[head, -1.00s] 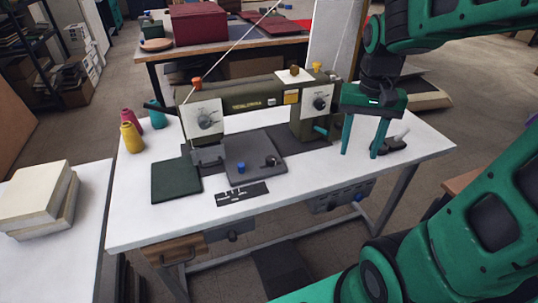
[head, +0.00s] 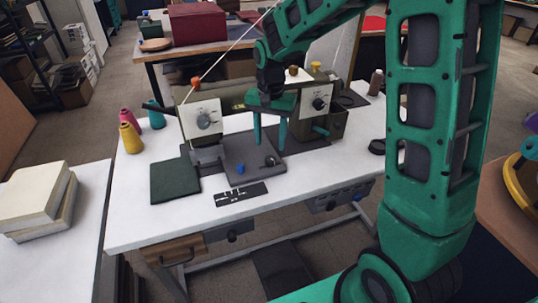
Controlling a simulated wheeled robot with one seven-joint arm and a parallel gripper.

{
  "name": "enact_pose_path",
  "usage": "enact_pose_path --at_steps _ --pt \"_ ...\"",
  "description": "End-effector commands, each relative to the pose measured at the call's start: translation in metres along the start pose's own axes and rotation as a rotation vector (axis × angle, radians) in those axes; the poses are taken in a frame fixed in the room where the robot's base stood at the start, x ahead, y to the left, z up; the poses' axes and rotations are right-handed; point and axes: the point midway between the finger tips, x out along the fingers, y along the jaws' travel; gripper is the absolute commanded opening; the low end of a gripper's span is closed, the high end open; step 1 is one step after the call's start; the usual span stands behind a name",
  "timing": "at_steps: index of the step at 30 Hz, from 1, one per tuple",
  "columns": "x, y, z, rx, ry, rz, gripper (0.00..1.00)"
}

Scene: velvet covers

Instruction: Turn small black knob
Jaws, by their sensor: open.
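An olive-green sewing machine (head: 235,103) stands on the white table. Its right white plate carries a small black knob (head: 318,104). Its left white plate carries a larger, dark grey dial (head: 204,122). Another small black knob-like part (head: 270,160) sits on the grey bed plate (head: 240,150). My gripper (head: 269,147) points down in front of the machine's arm, between the two white plates, above the bed plate. Its green fingers are apart, with nothing between them. It is left of the right plate's knob and appears apart from it. My arm hides part of the machine's top.
Thread cones (head: 130,138) stand at the table's left. A dark green pad (head: 175,180) and a black strip (head: 241,193) lie in front. A round black object (head: 377,146) and a bottle (head: 376,82) are at the right. The front edge of the white table (head: 150,225) is largely clear.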

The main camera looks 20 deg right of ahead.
Motion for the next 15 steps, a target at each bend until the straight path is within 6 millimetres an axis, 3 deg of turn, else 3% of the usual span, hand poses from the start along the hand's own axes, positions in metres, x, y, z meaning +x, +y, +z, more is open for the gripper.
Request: enact_pose_path --at_steps 6,15 --pt "0.039 0.001 0.001 0.000 -0.003 0.003 0.47" --pt "0.064 0.001 0.000 -0.001 0.000 0.001 0.47"
